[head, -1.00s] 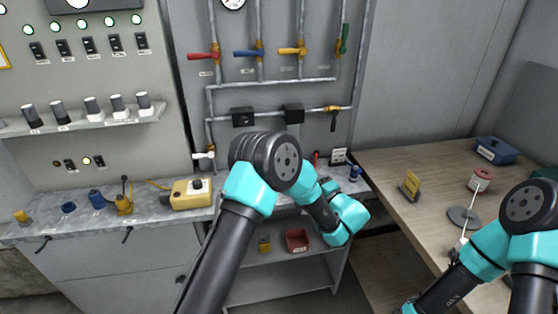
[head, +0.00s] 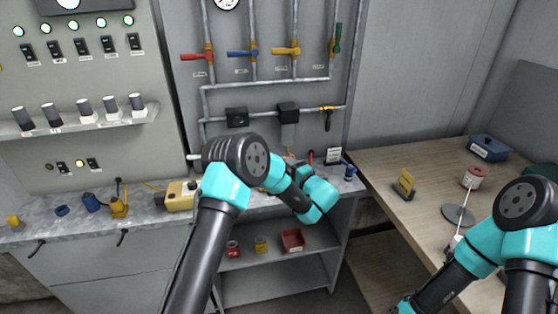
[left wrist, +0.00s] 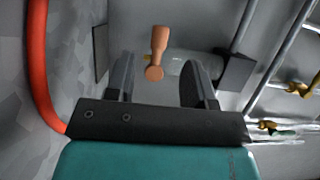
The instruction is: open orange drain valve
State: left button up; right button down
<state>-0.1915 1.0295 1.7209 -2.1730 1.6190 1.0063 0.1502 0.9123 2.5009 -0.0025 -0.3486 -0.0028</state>
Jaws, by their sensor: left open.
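An orange handle (left wrist: 158,42), which looks like the drain valve's, shows in the left wrist view. It has a rounded end and lies between the fingers of my left gripper (left wrist: 157,66). The fingers are apart, with a gap on both sides of the handle. I cannot tell how deep the handle sits between them. In the head view my left forearm and wrist cover the space in front of the lower pipes, so the gripper and handle are mostly hidden there. My right gripper is outside the view.
Red (head: 195,57), blue (head: 242,54), yellow (head: 286,51) and green (head: 337,40) valve handles are on the wall pipes. A valve with a dark handle (head: 327,119) is on the lower pipe. A yellow box (head: 179,197) stands on the counter. A red tube (left wrist: 38,65) passes beside my left gripper.

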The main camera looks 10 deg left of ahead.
pick_arm(q)
jog(key=x, duration=0.7)
jog(key=shift+w+a, duration=0.1)
jog(key=shift+a, duration=0.05)
grip_shut()
